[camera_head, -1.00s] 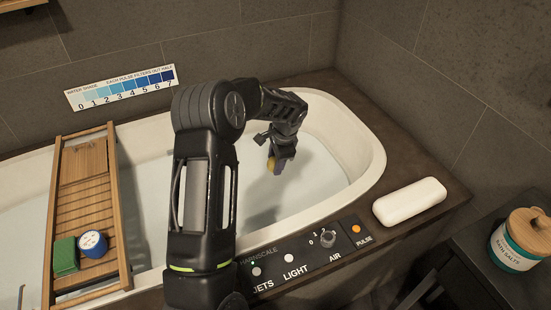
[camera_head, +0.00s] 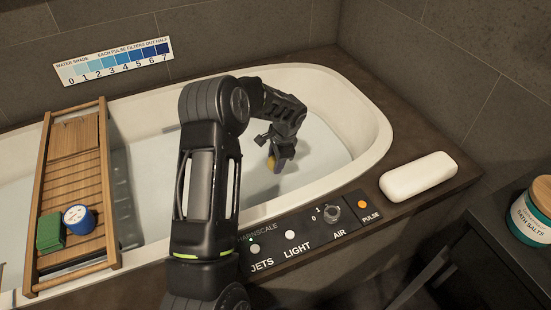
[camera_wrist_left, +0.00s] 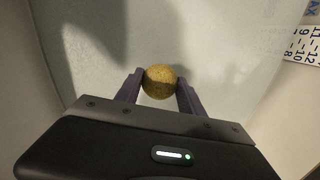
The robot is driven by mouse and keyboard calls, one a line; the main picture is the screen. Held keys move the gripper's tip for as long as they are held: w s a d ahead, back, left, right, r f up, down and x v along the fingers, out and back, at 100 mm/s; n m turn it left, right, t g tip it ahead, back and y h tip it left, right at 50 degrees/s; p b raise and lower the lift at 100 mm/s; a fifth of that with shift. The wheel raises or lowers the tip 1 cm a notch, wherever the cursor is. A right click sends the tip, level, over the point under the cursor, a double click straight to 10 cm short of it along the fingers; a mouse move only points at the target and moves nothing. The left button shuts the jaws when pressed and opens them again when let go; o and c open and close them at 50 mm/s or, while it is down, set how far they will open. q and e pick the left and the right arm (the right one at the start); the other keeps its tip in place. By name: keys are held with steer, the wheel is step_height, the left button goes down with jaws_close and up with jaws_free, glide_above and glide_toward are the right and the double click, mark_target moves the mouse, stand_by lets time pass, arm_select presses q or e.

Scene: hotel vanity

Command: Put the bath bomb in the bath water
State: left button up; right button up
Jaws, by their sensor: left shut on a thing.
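The bath bomb is a small yellow ball (camera_wrist_left: 160,82) between the two purple fingers of my left gripper (camera_wrist_left: 160,95) in the left wrist view. My left gripper is shut on it. In the head view the gripper (camera_head: 277,160) points down over the right part of the white bathtub (camera_head: 372,130), and a bit of the yellow ball (camera_head: 271,162) shows at its tip. The pale bath water (camera_head: 315,150) lies around and below the gripper in view. I cannot tell whether the ball touches the water. My right gripper is not in view.
A wooden tray (camera_head: 72,180) spans the tub at left, with a green block (camera_head: 50,232) and a blue-and-white round container (camera_head: 78,219). A control panel (camera_head: 300,238) lines the front rim. A white bar (camera_head: 418,177) and a bath salts jar (camera_head: 535,215) stand at right.

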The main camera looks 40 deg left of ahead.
arm_select(q)
steer(key=shift+f, duration=0.1)
steer(key=o, duration=1.5)
steer(key=shift+p+v, duration=0.9)
steer(key=shift+v, duration=3)
